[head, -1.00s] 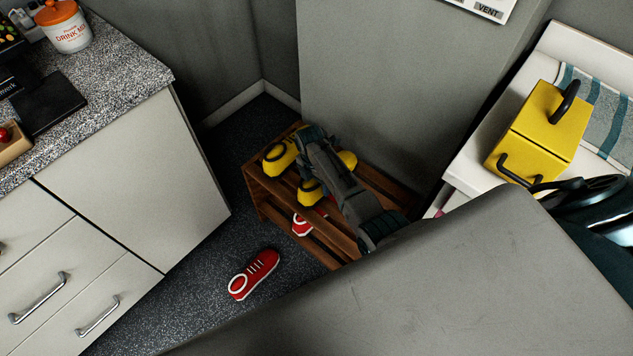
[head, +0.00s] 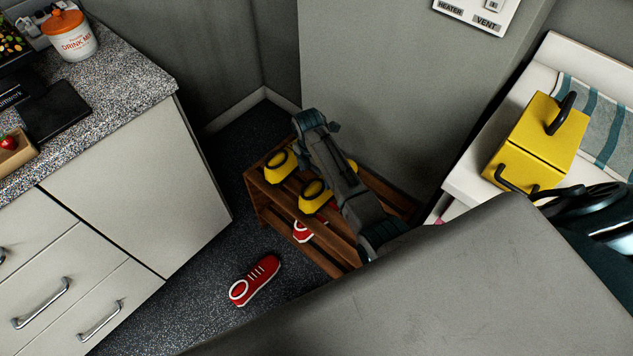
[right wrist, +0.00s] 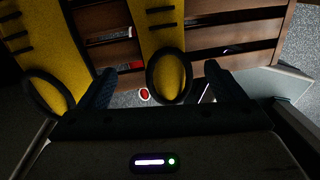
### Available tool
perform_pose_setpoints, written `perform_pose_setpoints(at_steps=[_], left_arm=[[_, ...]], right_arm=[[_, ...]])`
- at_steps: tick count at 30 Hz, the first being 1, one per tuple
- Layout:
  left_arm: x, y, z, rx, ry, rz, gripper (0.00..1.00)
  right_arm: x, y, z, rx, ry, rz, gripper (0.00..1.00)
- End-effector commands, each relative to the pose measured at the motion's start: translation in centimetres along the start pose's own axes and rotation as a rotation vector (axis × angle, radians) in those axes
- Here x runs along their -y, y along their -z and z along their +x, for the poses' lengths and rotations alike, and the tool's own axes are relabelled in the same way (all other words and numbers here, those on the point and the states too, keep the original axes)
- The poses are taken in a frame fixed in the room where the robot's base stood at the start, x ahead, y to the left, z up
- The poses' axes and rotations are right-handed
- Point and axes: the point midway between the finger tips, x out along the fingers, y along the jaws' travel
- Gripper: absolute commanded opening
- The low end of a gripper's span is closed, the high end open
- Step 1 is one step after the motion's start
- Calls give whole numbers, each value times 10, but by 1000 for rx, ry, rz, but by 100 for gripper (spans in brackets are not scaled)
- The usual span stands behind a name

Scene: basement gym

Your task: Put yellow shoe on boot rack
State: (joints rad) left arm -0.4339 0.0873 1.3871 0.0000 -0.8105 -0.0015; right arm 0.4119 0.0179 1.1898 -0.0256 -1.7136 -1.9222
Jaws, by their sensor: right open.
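A brown slatted wooden boot rack (head: 264,202) stands on the floor against the grey wall. Two yellow shoes with dark collars rest on its top, the left shoe (head: 274,172) and the nearer shoe (head: 312,202). More yellow shows just right of my right arm, mostly hidden by it. My right gripper (head: 312,122) is above the back of the rack. In the right wrist view its fingers (right wrist: 157,84) are open, one on each side of a yellow shoe (right wrist: 158,35), apart from it; another yellow shoe (right wrist: 50,55) lies left. My left gripper is out of view.
A red shoe (head: 255,280) lies on the dark floor in front of the rack, and another red shoe (head: 304,232) is on the lower level. A cabinet (head: 135,190) stands left. A large grey surface (head: 480,280) fills the lower right.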

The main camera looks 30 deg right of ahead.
Motion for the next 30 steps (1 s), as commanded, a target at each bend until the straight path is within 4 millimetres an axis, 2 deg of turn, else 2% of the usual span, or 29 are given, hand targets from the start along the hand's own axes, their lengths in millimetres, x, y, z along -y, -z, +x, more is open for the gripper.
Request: perform_pose_setpoints(at_steps=[3, 7, 21, 23, 26, 30], left_arm=[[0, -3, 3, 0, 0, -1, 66], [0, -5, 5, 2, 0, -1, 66], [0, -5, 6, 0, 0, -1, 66], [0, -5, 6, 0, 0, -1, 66], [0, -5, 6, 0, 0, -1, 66], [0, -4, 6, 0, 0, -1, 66]], right_arm=[[-1, 0, -20, 1, -2, 0, 89], [0, 0, -31, 0, -1, 0, 89], [6, 1, -32, 3, -5, 31, 89], [14, 2, -26, 8, -14, 81, 89], [40, 6, -16, 22, -45, 235, 89], [96, 18, -4, 34, -121, 554, 89]])
